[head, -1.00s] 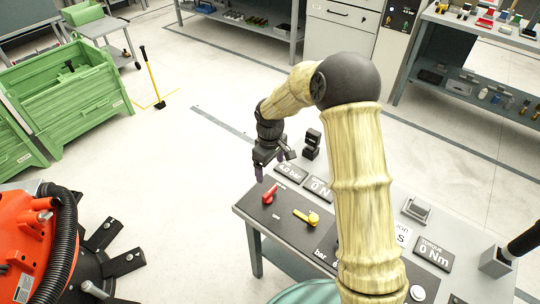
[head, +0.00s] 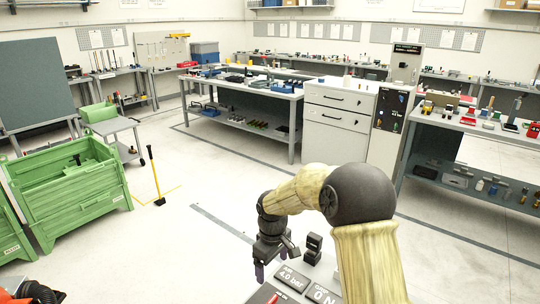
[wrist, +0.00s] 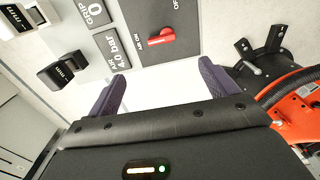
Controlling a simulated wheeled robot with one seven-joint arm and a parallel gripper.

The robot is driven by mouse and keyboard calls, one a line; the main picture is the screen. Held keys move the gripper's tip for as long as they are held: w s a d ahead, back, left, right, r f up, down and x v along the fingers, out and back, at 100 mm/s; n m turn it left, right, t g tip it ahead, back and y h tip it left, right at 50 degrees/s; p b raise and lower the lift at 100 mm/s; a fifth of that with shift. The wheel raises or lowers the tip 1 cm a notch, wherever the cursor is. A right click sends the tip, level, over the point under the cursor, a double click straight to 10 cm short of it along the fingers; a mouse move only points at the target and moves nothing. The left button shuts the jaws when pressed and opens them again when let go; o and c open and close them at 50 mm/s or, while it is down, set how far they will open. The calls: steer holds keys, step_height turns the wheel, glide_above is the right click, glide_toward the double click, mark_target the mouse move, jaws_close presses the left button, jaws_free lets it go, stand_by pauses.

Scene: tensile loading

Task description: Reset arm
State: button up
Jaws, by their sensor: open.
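My arm reaches forward from the lower right of the head view, its links covered in a pale yellow, wood-like sleeve. My gripper (head: 270,268) hangs pointing down beside the far left corner of a grey control table (head: 262,289). In the wrist view my gripper (wrist: 160,92) has its two purple fingers wide apart with nothing between them but pale floor. A red lever (wrist: 161,37) and displays (wrist: 108,45) on the table show beyond the fingers. The wrist housing hides the lower part of that view.
A black block-shaped device (head: 313,248) stands on the table by my gripper. An orange machine (wrist: 296,105) stands beside the table. A workbench (head: 240,95) and drawer cabinet (head: 335,120) stand behind. Open floor lies between.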

steer(key=s+d+r+m+t+p, duration=0.1)
steer(key=s+d+r+m, duration=0.2)
steer(key=s, duration=0.7)
steer(key=s+d+r+m+t+p, duration=0.1)
steer(key=s+d+r+m, duration=0.3)
steer(key=s+d+m, duration=0.3)
steer(key=s+d, duration=0.3)
steer(key=d, duration=0.1)
steer(key=shift+d+r+t, duration=0.2)
steer(key=shift+d+t, duration=0.1)
steer(key=shift+d, duration=0.05)
steer(key=shift+s, duration=0.1)
